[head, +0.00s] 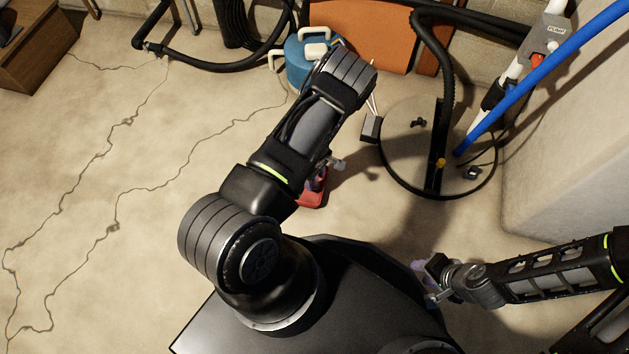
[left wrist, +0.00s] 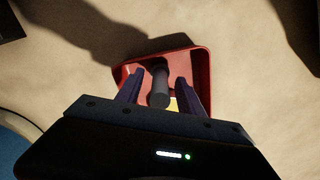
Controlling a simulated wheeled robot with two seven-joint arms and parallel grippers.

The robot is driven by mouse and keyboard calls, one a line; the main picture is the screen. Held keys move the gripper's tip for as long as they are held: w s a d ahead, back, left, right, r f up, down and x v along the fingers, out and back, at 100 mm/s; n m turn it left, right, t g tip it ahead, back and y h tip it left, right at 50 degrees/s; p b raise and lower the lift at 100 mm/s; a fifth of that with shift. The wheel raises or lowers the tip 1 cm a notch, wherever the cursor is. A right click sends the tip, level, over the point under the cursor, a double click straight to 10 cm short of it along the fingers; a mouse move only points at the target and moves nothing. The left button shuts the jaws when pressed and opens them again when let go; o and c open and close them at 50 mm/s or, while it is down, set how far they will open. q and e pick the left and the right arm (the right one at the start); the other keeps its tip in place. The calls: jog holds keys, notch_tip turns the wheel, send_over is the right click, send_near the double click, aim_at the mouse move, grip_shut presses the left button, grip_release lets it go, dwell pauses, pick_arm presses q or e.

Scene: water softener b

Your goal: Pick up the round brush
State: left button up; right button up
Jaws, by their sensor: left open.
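A red tray (left wrist: 198,62) lies on the concrete floor, and part of it shows in the head view (head: 312,199) below my left arm. In the left wrist view a dark grey cylinder with a black end, which looks like the round brush (left wrist: 160,88), stands over the tray. My left gripper (left wrist: 160,79) is open, with one finger on each side of the cylinder; I cannot tell whether they touch it. In the head view my left gripper (head: 318,180) is mostly hidden by my arm. My right gripper (head: 431,283) is at the lower right, its jaws unclear.
A small yellow thing (left wrist: 173,104) shows in the tray. A blue container (head: 300,62) with pale handles stands behind my left arm. A round lid (head: 400,150) with a black bar lies at right, near a blue hose (head: 540,75).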

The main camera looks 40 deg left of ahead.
pick_arm(q)
jog(key=shift+c, duration=0.4)
grip_shut()
notch_tip(320, 180, up, 10)
jog(key=p, duration=0.4)
dwell(0.4)
dwell(0.5)
